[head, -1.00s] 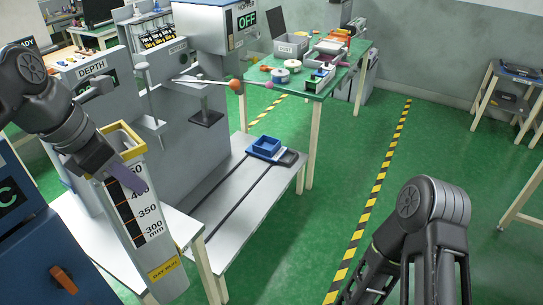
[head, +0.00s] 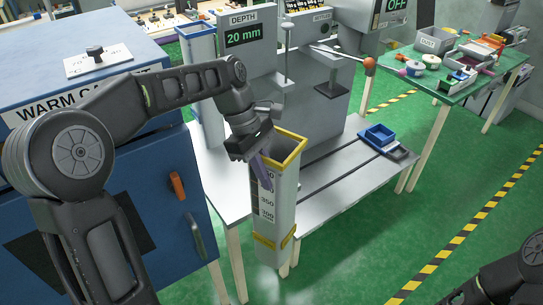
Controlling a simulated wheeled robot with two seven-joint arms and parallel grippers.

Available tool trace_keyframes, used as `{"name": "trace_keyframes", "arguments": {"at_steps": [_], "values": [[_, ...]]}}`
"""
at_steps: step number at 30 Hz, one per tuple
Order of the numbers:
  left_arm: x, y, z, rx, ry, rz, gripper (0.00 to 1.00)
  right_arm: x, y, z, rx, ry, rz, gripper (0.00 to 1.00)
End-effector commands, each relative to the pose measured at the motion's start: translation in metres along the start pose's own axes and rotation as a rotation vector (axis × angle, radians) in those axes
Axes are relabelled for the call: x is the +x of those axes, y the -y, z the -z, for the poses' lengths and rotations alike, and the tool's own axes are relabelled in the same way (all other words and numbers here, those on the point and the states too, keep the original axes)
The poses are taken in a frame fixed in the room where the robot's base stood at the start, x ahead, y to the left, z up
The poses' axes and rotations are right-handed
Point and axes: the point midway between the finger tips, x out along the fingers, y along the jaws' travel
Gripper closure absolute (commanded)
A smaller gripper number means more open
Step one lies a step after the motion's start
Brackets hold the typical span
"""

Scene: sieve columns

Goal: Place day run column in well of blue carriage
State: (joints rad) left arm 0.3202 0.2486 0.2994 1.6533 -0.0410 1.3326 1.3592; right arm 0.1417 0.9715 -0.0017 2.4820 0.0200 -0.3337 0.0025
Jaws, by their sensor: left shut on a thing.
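The day run column (head: 286,205) is a tall pale square tube with a yellow rim, a scale strip on its side and a yellow band near its foot. My left gripper (head: 262,172) is shut on its upper part, at the near left side below the rim. The column hangs nearly upright in front of the grey bench, its foot apparently clear of any support. The blue carriage (head: 377,137) sits at the far right end of the bench rails, to the right of and beyond the column. Its well looks empty. My right gripper is out of view.
A blue-rimmed column (head: 203,90) stands behind my left arm, beside the depth display (head: 243,36). A blue warm cabinet (head: 180,215) fills the left. The grey rail bench (head: 335,190) is bare between column and carriage. A green table (head: 480,75) stands beyond.

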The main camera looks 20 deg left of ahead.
Motion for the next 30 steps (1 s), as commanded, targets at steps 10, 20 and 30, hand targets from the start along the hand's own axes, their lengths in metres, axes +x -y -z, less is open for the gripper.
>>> {"name": "trace_keyframes", "arguments": {"at_steps": [10, 20, 30], "values": [[0.137, -0.015, 0.051, 0.641, 0.004, 0.270, 1.00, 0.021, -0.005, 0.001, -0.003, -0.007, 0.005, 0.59], [0.236, -0.018, 0.089, 1.130, 0.000, 0.468, 1.00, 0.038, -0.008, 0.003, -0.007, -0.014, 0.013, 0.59], [0.258, -0.017, 0.098, 1.261, -0.003, 0.519, 1.00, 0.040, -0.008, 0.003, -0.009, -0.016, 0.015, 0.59]]}}
